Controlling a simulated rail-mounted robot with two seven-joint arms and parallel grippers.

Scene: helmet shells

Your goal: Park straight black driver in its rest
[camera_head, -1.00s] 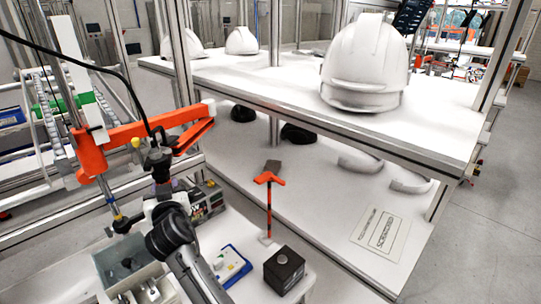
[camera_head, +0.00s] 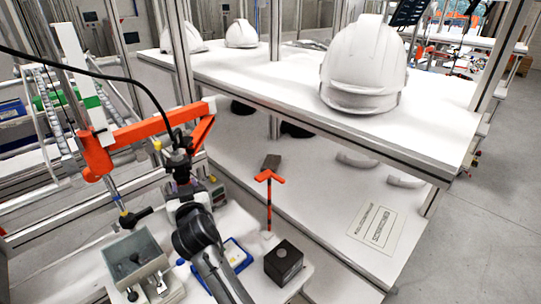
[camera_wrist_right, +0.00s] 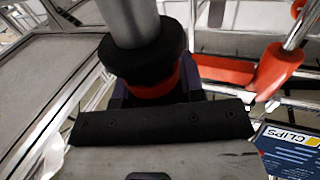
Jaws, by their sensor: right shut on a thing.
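The straight black driver (camera_head: 178,160) stands roughly upright in the head view, with a black cable rising from its top. My right gripper (camera_head: 184,190) is shut on it. In the right wrist view the driver appears as a grey cylinder with a black collar and red-orange band (camera_wrist_right: 150,75), between the black jaws (camera_wrist_right: 165,120). The driver is in front of or beside an orange bracket (camera_head: 140,133); I cannot tell whether they touch. I cannot identify the rest with certainty. My left gripper is not in view.
A grey open bin (camera_head: 136,260), a blue-edged tray (camera_head: 236,256), a black box (camera_head: 284,262) and an orange T-shaped tool (camera_head: 269,180) are on or by the bench. A blue CLIPS label (camera_wrist_right: 290,148) shows in the wrist view. White helmets (camera_head: 364,65) stand on the upper shelf.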

